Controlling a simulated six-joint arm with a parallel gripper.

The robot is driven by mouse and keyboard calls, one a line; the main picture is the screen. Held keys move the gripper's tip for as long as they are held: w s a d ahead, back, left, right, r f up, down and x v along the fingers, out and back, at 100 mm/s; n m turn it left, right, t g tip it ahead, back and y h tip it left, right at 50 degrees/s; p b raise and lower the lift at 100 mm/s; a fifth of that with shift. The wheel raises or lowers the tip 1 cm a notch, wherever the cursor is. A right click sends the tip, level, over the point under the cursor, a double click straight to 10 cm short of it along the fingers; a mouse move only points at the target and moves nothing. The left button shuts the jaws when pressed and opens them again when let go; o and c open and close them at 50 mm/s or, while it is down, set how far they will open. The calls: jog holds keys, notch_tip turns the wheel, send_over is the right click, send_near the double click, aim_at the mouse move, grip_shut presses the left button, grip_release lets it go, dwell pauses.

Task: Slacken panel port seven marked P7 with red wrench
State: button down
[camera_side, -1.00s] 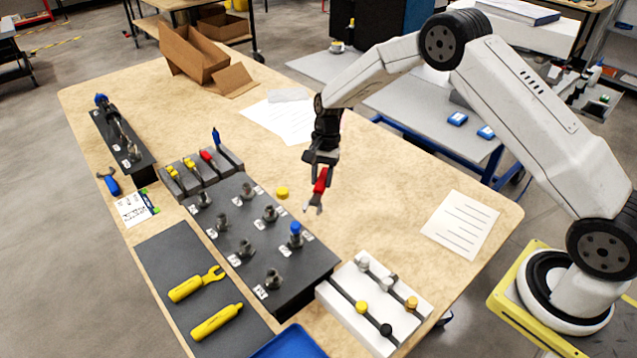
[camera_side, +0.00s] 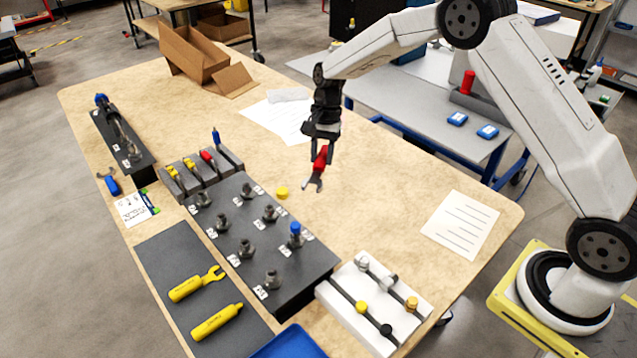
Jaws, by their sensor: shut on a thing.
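My gripper (camera_side: 321,146) is shut on the red wrench (camera_side: 319,162). It holds the wrench above the table, with the grey open jaw pointing down. The wrench is clear of the dark port panel (camera_side: 313,267), to the upper right of it in the picture. Several grey metal fittings stand on the panel beside small white labels. One fitting has a blue top (camera_side: 296,229). The labels are too small to read, so I cannot tell which port is P7.
A tool rack (camera_side: 222,171) with yellow, red and blue handles stands behind the panel. A yellow cap (camera_side: 282,193) lies beside it. A white block (camera_side: 345,306) with cables is at the front right. Yellow tools (camera_side: 197,284) lie on a dark mat. The table's right side is mostly free.

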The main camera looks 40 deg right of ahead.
jog(key=shift+r, duration=0.1)
notch_tip(320, 180, up, 5)
jog(key=s+a+m+t, duration=0.2)
jog(key=s+m+t, duration=0.2)
jog(key=s+m, duration=0.9)
notch_tip(320, 180, down, 11)
jog(key=shift+s+d+n, duration=0.3)
jog(key=shift+n, duration=0.1)
dwell(0.7)
dwell(0.4)
jog(key=shift+f, duration=0.25)
